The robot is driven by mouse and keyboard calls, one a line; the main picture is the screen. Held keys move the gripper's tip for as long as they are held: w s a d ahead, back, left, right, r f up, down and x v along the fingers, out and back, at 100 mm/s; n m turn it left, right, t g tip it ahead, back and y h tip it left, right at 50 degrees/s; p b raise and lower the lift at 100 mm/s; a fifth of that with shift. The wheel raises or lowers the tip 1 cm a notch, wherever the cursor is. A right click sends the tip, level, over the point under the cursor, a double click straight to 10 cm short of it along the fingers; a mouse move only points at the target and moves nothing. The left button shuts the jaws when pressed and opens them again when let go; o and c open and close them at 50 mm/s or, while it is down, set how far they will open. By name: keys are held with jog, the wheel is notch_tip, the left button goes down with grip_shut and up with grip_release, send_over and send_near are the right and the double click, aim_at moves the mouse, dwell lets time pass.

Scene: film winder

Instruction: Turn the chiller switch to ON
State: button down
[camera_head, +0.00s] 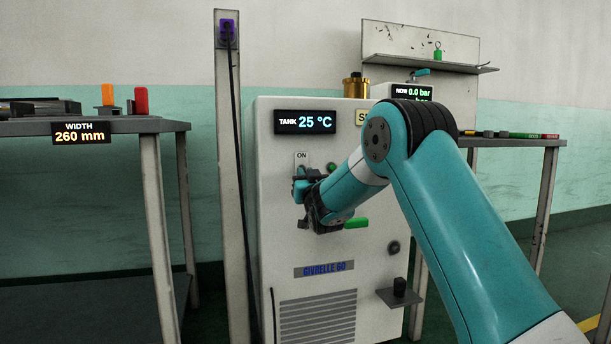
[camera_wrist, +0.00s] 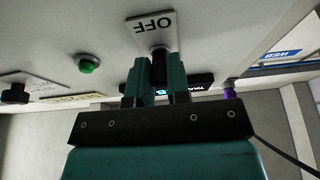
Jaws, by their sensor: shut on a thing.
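The chiller (camera_head: 276,240) is a pale cabinet whose tank display (camera_head: 305,122) reads 25 °C. My gripper (camera_head: 301,184) is at the plate on the front panel. In the wrist view its teal fingers (camera_wrist: 157,82) are shut on the black chiller switch (camera_wrist: 159,55). The fingers and wrist hide much of the switch, so I cannot tell which way it points.
A green lamp (camera_wrist: 88,65) sits beside the switch plate. A green handle (camera_head: 356,223) and a small shelf (camera_head: 400,297) are lower on the cabinet. A post with a cable (camera_head: 230,150) stands close on the left. Benches stand left (camera_head: 100,126) and right (camera_head: 510,142).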

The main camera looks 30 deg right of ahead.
aim_at(305, 164)
jog(key=r+g+p, duration=0.1)
jog(key=p, duration=0.3)
jog(key=shift+s+r+g+y, duration=0.1)
jog(key=shift+r+g+y, duration=0.2)
jog(key=shift+g, duration=0.1)
jog(key=r+g+p, duration=0.1)
jog(key=g+p, duration=0.1)
jog(key=p, duration=0.5)
jog(key=shift+r+y, duration=0.1)
jog(key=shift+y, duration=0.2)
jog(key=g+p, duration=0.2)
jog(key=p, duration=0.2)
jog(key=g+y+p, duration=0.1)
jog(key=g+p, duration=0.1)
jog(key=p, duration=0.2)
jog(key=shift+r+p, duration=0.4)
jog(key=g+p, duration=0.1)
jog(key=p, duration=0.2)
jog(key=shift+f+y, duration=0.1)
jog(key=shift+y, duration=0.2)
jog(key=shift+w+g+p, duration=0.2)
jog(key=shift+g+p, duration=0.1)
jog(key=shift+p, duration=0.05)
jog(key=shift+f, duration=0.1)
jog(key=c, duration=1.1)
grip_release()
jog(key=shift+s, duration=0.1)
jog(key=p+v, duration=0.2)
jog(key=v, duration=1.5)
jog(key=shift+r, duration=0.2)
